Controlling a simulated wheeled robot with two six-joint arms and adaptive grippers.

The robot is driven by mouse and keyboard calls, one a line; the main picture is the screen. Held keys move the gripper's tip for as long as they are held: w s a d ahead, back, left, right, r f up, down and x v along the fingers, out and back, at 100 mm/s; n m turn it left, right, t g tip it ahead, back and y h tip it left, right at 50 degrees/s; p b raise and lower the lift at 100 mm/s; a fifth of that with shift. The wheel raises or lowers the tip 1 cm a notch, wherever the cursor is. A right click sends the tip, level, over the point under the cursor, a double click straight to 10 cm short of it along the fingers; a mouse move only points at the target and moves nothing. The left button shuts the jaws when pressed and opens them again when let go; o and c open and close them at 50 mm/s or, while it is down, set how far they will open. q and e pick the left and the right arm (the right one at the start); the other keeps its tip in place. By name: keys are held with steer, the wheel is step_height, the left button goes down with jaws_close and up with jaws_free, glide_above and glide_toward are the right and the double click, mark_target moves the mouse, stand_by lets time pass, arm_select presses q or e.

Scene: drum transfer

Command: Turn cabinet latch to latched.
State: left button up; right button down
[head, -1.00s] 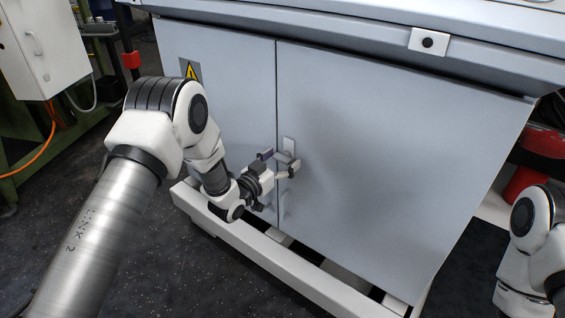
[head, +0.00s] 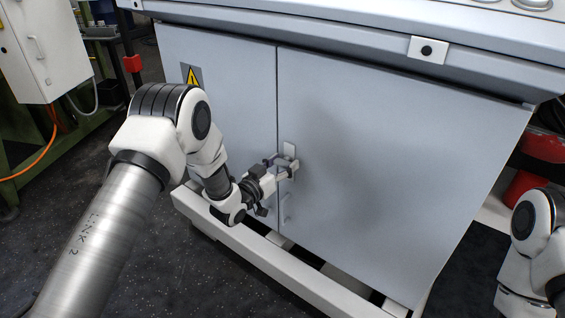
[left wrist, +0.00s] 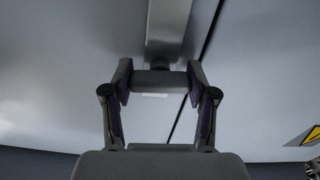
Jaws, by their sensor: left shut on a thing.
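The grey cabinet (head: 400,150) has two doors with a dark vertical seam between them. The latch (head: 289,149) sits on the right door beside the seam, with a pale plate. In the left wrist view the latch (left wrist: 158,78) shows as a bar across the space between the fingers, below a long plate. My left gripper (head: 283,166) is at the latch, its fingers closed on either side of the bar. It also shows in the left wrist view (left wrist: 158,80). My right gripper is out of view; only part of my right arm shows at the right edge.
A yellow warning sign (head: 192,76) is on the left door. A white base rail (head: 270,255) runs along the cabinet's foot. A white box (head: 40,45) on a green frame stands at the left. Red items (head: 530,165) are at the right.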

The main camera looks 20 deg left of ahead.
arm_select(q)
steer(key=n+p, duration=0.2)
steer(key=n, duration=0.2)
steer(key=shift+r, duration=0.1)
steer(key=n+p, duration=0.2)
steer(key=n, duration=0.2)
steer(key=shift+n, duration=0.3)
steer(key=n+p, duration=0.1)
steer(key=n, duration=0.3)
steer(key=shift+n+p, duration=0.6)
steer(key=shift+n, duration=1.5)
steer(key=o, duration=1.2)
steer(key=shift+c, duration=0.2)
